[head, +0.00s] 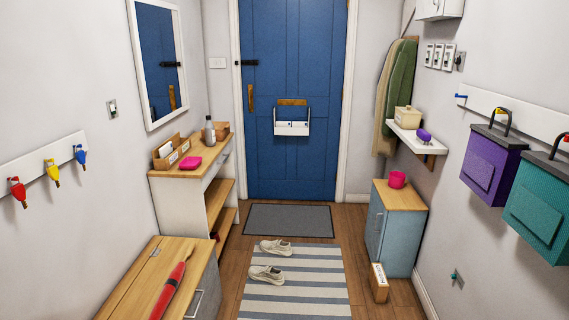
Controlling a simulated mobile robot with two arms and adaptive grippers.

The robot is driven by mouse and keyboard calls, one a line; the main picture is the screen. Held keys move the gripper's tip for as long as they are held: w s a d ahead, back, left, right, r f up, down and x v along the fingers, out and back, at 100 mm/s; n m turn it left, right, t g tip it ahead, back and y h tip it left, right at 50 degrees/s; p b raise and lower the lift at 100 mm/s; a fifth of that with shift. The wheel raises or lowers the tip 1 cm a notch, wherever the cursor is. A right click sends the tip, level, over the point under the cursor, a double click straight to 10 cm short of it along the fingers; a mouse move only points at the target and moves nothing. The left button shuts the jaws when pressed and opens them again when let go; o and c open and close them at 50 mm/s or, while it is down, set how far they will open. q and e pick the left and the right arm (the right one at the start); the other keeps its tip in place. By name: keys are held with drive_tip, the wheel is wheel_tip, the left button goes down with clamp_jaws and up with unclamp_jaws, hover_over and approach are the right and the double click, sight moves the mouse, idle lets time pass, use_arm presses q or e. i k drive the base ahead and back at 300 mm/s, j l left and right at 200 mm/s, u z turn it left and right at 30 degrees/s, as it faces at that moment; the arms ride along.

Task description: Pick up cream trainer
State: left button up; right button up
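Two cream trainers lie on the floor near the middle of the view. The farther trainer (276,247) is at the far end of the striped rug. The nearer trainer (267,274) lies on the striped rug, a little closer and slightly to the left. They are apart from each other, with their soles down. Neither of my grippers is in the head view.
The striped rug (297,297) lies before a grey doormat (288,220) and a blue door (291,160). A wooden-topped chest (137,278) with a red umbrella (168,290) stands left. A blue-grey cabinet (399,240) and small box (379,284) stand right. The rug is otherwise clear.

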sight(279, 247)
drive_tip(key=i, duration=1.8)
